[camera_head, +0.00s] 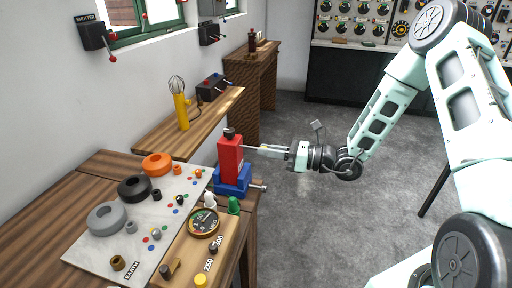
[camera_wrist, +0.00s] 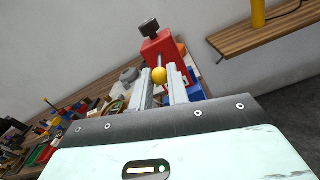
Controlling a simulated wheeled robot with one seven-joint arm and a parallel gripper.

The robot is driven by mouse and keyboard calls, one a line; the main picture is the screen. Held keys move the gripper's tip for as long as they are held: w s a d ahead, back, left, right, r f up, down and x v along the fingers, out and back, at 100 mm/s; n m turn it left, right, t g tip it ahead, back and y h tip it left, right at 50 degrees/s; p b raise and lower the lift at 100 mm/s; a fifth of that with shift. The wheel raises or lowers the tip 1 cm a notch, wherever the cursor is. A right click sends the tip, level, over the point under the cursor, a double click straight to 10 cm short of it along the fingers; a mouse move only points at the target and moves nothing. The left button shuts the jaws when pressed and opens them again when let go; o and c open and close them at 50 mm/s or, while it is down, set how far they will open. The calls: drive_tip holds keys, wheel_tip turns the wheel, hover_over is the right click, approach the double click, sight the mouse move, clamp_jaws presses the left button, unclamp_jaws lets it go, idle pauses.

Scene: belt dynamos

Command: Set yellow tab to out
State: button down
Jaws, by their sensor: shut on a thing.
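A red upright block (camera_head: 231,157) with a dark knob on top sits in a blue base at the right edge of the workbench. In the wrist view the red block (camera_wrist: 163,50) has a thin rod coming out of its face, with a yellow ball-shaped tab (camera_wrist: 159,75) on the rod's end, a little off the face. My gripper (camera_head: 252,149) reaches it from the right. In the wrist view the fingers of my gripper (camera_wrist: 160,82) are shut on the yellow tab, one each side. The tab is hidden by the fingers in the head view.
A grey panel (camera_head: 84,250) with orange, black and grey rings lies on the workbench. A round gauge (camera_head: 204,223) and a green knob (camera_head: 234,205) stand in front of the block. A yellow whisk (camera_head: 182,108) stands on a wall shelf behind.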

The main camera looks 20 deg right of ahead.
drive_tip(key=shift+s+d, duration=0.35)
drive_tip(key=shift+d, duration=0.15)
drive_tip(key=c, duration=1.3)
unclamp_jaws()
drive_tip(key=shift+c, duration=0.2)
drive_tip(key=b+v, duration=0.3)
drive_tip(key=v, duration=1.4)
drive_tip(key=shift+s+d+b, duration=0.15)
drive_tip(key=shift+b, duration=0.2)
